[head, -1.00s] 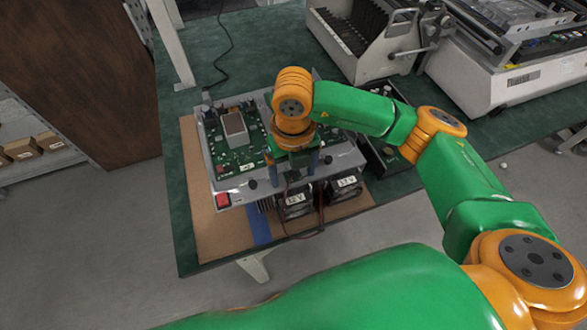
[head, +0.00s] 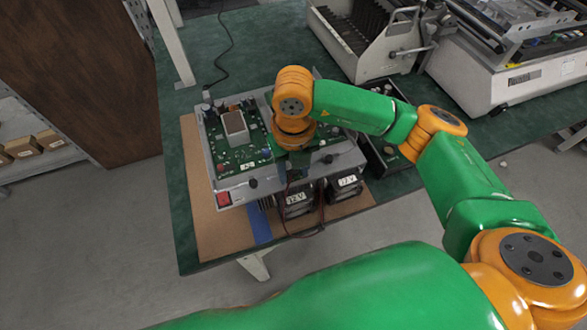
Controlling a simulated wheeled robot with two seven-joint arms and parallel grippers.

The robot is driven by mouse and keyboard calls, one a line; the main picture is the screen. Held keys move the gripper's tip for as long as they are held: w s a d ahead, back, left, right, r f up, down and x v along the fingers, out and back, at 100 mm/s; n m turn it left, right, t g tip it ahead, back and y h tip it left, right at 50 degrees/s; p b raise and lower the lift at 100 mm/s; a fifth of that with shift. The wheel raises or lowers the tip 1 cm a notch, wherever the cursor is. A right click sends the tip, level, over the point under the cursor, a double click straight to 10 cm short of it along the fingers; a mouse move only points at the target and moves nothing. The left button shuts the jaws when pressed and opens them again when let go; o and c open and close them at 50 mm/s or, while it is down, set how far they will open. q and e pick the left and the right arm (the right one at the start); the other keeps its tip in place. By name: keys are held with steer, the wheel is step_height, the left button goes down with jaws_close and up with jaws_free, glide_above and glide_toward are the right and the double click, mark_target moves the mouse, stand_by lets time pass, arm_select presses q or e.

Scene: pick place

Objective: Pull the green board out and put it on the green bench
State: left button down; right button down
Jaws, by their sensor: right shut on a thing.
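The green board (head: 243,158) is a circuit board with a pale block and small parts on it. It sits in a grey metal fixture (head: 262,186) with a red switch, on the bench's left end. My right gripper (head: 298,168) points down over the middle of the fixture and is shut on the board. The wrist hides most of the fingers and their exact contact. The green bench (head: 180,215) has a dark green top. My left gripper is not in view.
Two 12 V fans (head: 297,202) with wires stand at the fixture's front. A brown mat (head: 212,228) lies under it. A rack (head: 360,40) and a white machine (head: 500,70) stand at the back right. Bare bench top lies behind the fixture, crossed by a black cable (head: 226,50).

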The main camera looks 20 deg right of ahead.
steer(key=shift+w+r+p, duration=0.1)
steer(key=shift+r+p, duration=0.8)
steer(key=shift+r, duration=0.55)
